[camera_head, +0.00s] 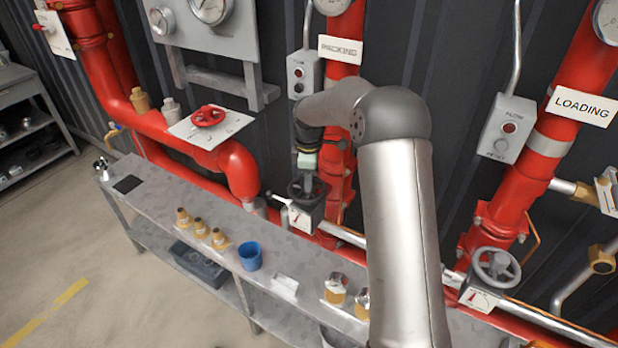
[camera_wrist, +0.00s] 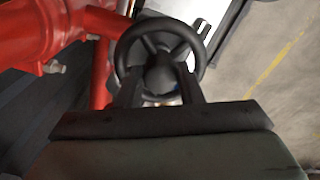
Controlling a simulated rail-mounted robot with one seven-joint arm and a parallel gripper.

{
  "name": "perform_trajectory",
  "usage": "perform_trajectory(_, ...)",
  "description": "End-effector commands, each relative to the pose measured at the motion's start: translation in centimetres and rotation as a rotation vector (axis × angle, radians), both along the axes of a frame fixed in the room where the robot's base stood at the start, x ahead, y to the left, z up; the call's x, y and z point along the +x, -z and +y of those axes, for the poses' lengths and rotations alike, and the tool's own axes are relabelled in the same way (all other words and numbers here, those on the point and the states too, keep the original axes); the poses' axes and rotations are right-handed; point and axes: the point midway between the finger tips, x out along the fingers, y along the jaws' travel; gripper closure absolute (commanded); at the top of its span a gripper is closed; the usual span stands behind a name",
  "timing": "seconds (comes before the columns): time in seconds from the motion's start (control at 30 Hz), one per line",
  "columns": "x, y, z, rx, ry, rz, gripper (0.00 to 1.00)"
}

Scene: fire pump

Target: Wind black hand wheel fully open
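The black hand wheel (camera_head: 308,190) sits on the red pipework behind the bench, above a white gauge plate (camera_head: 300,217) with a red needle. In the wrist view the wheel (camera_wrist: 163,73) is straight ahead, its round rim and hub showing. My gripper (camera_head: 307,170) is right at the wheel from above. In the wrist view its two fingers (camera_wrist: 160,80) are apart, one on each side of the hub, overlapping the near part of the rim. I cannot tell whether they touch the wheel.
A grey hand wheel (camera_head: 496,265) is at the right and a red one (camera_head: 208,116) at the left. The bench (camera_head: 150,200) holds brass fittings (camera_head: 201,228), a blue cup (camera_head: 250,256) and more fittings. A grey switch box (camera_head: 304,75) is above my gripper; red pipes surround it.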

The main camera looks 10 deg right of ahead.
Motion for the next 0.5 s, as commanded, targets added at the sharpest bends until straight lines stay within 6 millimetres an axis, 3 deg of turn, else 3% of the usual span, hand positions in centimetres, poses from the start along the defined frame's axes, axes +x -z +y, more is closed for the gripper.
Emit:
perform_trajectory(0.13, 0.12, -0.23, -0.08, 0.002, -0.125, -0.002, 1.00)
perform_trajectory(0.4, 0.37, -0.26, -0.08, 0.002, -0.617, -0.003, 1.00)
perform_trajectory(0.5, 0.44, -0.14, -0.03, 0.001, -0.692, -0.003, 1.00)
